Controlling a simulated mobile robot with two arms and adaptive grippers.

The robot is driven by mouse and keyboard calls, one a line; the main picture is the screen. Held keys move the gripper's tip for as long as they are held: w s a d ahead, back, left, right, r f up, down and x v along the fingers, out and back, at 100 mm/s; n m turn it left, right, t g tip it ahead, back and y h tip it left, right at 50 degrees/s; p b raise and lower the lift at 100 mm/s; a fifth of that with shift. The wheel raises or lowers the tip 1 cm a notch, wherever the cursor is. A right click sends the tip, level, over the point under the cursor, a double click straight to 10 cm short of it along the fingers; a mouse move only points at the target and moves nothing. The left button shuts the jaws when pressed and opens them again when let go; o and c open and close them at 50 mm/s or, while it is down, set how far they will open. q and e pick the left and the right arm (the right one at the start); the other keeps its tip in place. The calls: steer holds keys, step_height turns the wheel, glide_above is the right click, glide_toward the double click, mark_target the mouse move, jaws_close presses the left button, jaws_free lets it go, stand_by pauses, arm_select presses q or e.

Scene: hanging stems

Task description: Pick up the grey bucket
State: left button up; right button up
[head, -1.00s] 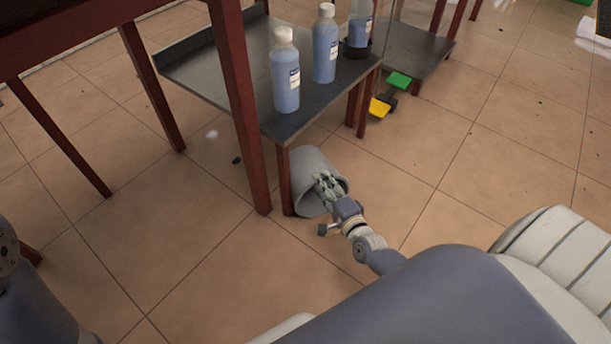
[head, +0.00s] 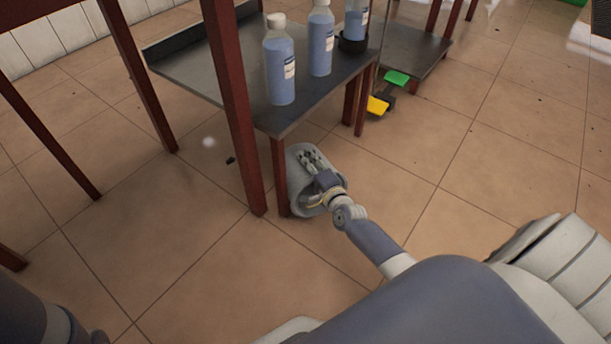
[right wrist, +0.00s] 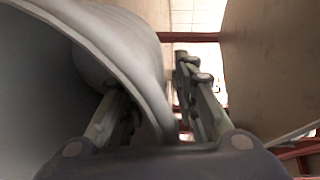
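The grey bucket (head: 296,182) lies tilted on its side on the tiled floor, beside a red table leg. Its open mouth faces my right arm. My right gripper (head: 312,162) is at the bucket's mouth and hides part of it. In the right wrist view the bucket (right wrist: 140,55) fills the left side. There my right gripper (right wrist: 158,95) straddles the bucket's rim, one finger inside and the other outside. The outer finger stands apart from the wall, so the gripper is open. My left gripper is not in view.
A dark-topped table (head: 200,75) with red legs stands over the bucket's far side. Blue-liquid bottles (head: 281,72) stand near its edge. A yellow and green object (head: 378,105) lies on the floor behind. The floor to the right is clear.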

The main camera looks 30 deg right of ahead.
jaws_close()
steer(key=shift+r, duration=0.15)
